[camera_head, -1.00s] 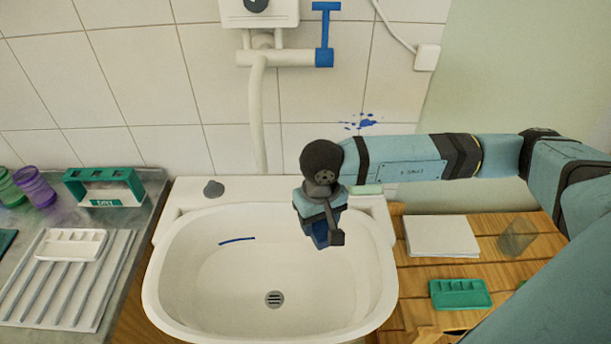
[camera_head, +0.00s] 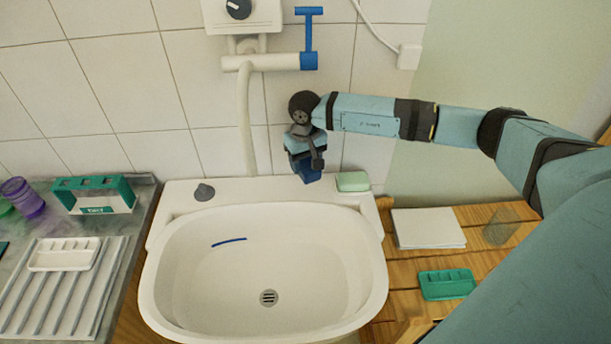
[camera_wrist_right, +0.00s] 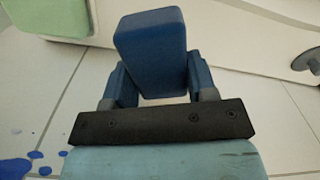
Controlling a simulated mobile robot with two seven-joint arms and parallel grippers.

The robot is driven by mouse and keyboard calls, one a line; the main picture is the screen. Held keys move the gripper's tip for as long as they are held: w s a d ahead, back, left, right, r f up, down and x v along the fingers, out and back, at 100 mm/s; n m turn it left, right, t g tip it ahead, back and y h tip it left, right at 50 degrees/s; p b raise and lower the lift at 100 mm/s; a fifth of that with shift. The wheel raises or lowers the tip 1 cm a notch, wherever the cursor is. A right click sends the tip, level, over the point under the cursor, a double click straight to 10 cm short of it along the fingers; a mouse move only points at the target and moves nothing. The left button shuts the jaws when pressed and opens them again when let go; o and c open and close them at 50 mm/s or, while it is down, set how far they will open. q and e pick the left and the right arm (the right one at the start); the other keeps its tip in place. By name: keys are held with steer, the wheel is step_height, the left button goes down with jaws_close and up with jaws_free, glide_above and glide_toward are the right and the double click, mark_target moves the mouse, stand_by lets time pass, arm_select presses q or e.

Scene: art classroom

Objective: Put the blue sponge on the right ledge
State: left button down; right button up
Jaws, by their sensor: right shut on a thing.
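The blue sponge (camera_head: 308,173) is held low by my right gripper (camera_head: 307,160) at the back of the white sink, left of the green soap bar. In the right wrist view, the sponge (camera_wrist_right: 152,50) is a blue block, slightly tilted, between the two blue fingers of the right gripper (camera_wrist_right: 160,82). The right ledge (camera_head: 371,203) is the white back rim at the sink's right, with the soap on it. I cannot tell whether the sponge touches the ledge. My left gripper is out of view.
A pale green soap bar (camera_head: 353,181) lies right of the sponge. A grey knob (camera_head: 204,192) stands on the left of the rim. The tap pipe (camera_head: 246,120) hangs behind, and the tiled wall is close. The basin (camera_head: 215,275) is empty apart from a blue streak.

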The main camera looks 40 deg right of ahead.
mark_target(306, 187)
step_height(306, 187, down, 6)
steer(key=shift+s+r+p, duration=0.1)
steer(key=shift+r+p, duration=0.1)
steer(key=shift+p, duration=0.1)
steer(key=shift+f, duration=0.3)
steer(key=shift+f, duration=0.2)
steer(key=o, duration=0.9)
steer(key=shift+r, duration=0.1)
steer(key=shift+r, duration=3.9)
